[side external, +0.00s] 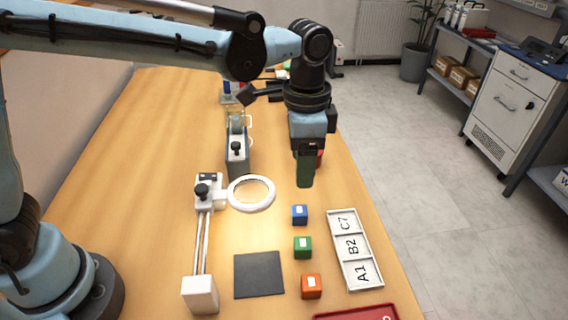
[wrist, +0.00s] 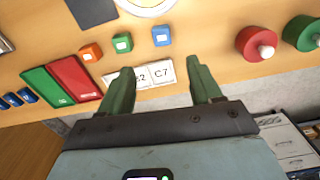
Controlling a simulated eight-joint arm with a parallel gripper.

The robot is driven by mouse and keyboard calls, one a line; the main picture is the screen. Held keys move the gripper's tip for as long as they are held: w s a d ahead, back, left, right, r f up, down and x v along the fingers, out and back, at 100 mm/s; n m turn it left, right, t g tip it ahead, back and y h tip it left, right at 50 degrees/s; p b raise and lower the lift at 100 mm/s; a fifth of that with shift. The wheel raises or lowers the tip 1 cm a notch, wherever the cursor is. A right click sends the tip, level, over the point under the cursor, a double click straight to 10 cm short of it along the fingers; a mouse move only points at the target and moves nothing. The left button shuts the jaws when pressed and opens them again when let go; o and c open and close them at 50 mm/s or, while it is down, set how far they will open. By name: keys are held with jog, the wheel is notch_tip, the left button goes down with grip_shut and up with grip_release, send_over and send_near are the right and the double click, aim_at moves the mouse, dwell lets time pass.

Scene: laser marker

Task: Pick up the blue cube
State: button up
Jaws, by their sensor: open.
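The blue cube (side external: 299,214) with a white label stands on the wooden table, the farthest in a row of three cubes in the side view. It also shows in the wrist view (wrist: 161,36), beyond and between my fingertips. My gripper (side external: 305,184) hangs above the table, farther back than the blue cube and apart from it. In the wrist view its two green fingers (wrist: 164,72) are spread wide with nothing between them.
A green cube (side external: 303,247) and an orange cube (side external: 311,286) stand in line with the blue one. A white tray labelled A1, B2, C7 (side external: 338,216) lies to the right. A ring lamp (side external: 231,194) stands close left. A dark mat (side external: 258,275) lies nearby.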

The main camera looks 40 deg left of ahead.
aim_at(299, 209)
notch_tip(299, 209, down, 12)
jog(key=shift+w+a+r, duration=0.1)
jog(key=shift+a, duration=0.05)
dwell(0.6)
jog(key=shift+c, duration=0.3)
jog(key=c, duration=1.1)
jog(key=shift+o, duration=0.2)
jog(key=shift+r, duration=0.1)
